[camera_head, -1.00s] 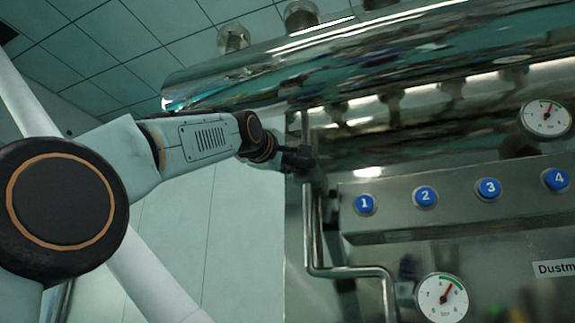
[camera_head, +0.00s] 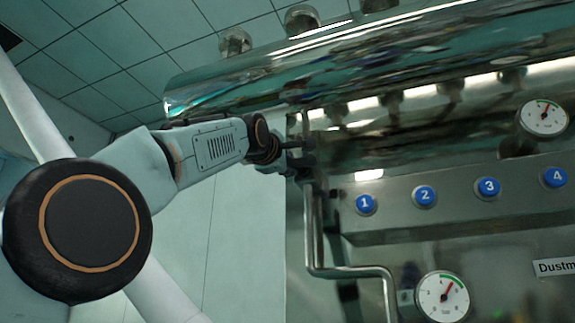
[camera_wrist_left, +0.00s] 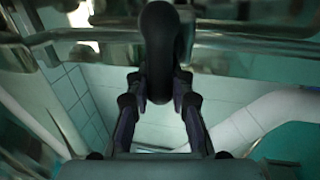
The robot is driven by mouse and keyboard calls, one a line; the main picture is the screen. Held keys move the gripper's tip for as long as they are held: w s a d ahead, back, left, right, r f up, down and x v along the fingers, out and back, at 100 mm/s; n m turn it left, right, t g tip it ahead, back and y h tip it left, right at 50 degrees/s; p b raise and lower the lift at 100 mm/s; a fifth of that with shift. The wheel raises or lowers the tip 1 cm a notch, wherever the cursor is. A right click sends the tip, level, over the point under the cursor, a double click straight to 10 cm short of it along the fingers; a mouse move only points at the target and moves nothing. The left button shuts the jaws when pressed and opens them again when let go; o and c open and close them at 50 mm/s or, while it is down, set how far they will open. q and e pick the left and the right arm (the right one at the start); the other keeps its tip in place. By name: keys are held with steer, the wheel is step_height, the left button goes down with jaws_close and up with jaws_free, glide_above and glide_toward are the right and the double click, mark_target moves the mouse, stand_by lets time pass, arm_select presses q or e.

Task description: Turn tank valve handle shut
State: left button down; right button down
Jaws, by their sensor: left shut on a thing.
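My left gripper (camera_head: 300,161) is at the vertical pipe left of the control panel, below the left part of the big shiny tank (camera_head: 330,75). In the left wrist view its two dark fingers (camera_wrist_left: 160,88) are closed around a dark, rounded handle (camera_wrist_left: 160,35), which appears to be the tank valve handle. The handle stands upright between the fingers in that view. In the head view the handle is small and dark against the gripper, and its exact angle is hard to tell. My right gripper is in neither view.
A metal panel with numbered blue buttons (camera_head: 425,196) is right of the gripper. Round gauges (camera_head: 442,297) sit below and above it. A bent pipe (camera_head: 345,271) runs down under the gripper.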

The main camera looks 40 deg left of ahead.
arm_select(q)
steer(key=c, duration=1.6)
jaws_free()
steer(key=o, duration=0.4)
steer(key=shift+w+d, duration=0.15)
steer(key=shift+w, duration=0.05)
steer(key=shift+s, duration=0.2)
